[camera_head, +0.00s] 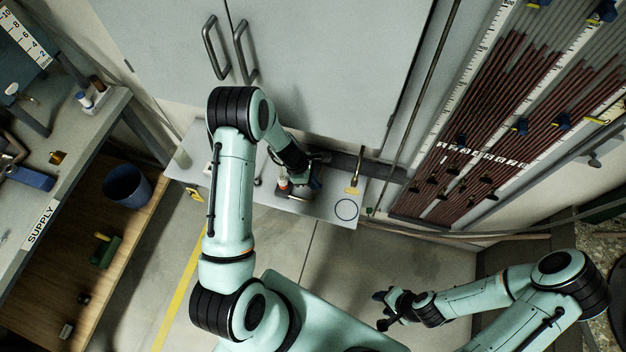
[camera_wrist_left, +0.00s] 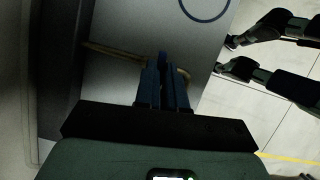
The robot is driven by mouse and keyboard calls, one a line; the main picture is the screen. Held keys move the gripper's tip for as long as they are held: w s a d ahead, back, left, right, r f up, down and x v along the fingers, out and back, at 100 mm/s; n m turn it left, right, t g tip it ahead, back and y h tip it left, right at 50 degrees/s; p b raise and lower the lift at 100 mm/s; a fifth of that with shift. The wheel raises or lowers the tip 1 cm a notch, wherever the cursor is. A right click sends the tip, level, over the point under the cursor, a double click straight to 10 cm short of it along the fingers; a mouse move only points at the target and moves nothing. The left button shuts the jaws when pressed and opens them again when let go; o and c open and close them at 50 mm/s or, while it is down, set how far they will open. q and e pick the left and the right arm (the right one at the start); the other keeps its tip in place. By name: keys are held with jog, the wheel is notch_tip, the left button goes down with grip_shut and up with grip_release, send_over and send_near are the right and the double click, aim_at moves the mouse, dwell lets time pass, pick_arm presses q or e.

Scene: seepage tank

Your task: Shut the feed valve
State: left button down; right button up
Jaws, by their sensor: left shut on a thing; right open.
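My left gripper (camera_head: 310,178) is over the pale shelf (camera_head: 327,207) in front of the grey cabinet, reaching down from above. In the left wrist view its dark blue fingers (camera_wrist_left: 160,68) are close together, shut on what I take to be the feed valve's handle. The valve is mostly hidden by the fingers and wrist. A thin brass rod (camera_wrist_left: 105,48) shows on both sides of the fingers. I cannot tell whether it is part of the valve. My right gripper (camera_head: 382,310) is open and empty, low over the floor, away from the shelf.
A brass spout (camera_head: 359,168) stands on the shelf near a blue ring mark (camera_head: 346,209). The grey cabinet (camera_head: 330,60) is behind. A tube board (camera_head: 500,130) is at right. A supply bench (camera_head: 60,180) and blue bucket (camera_head: 127,184) are at left. Floor before the shelf is clear.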

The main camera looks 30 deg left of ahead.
dwell(0.4)
pick_arm(q)
jog(key=c, duration=1.2)
grip_release()
jog(key=v, duration=0.7)
jog(key=shift+a+r+p, duration=0.15)
jog(key=shift+r+p, duration=0.1)
jog(key=shift+p, duration=0.15)
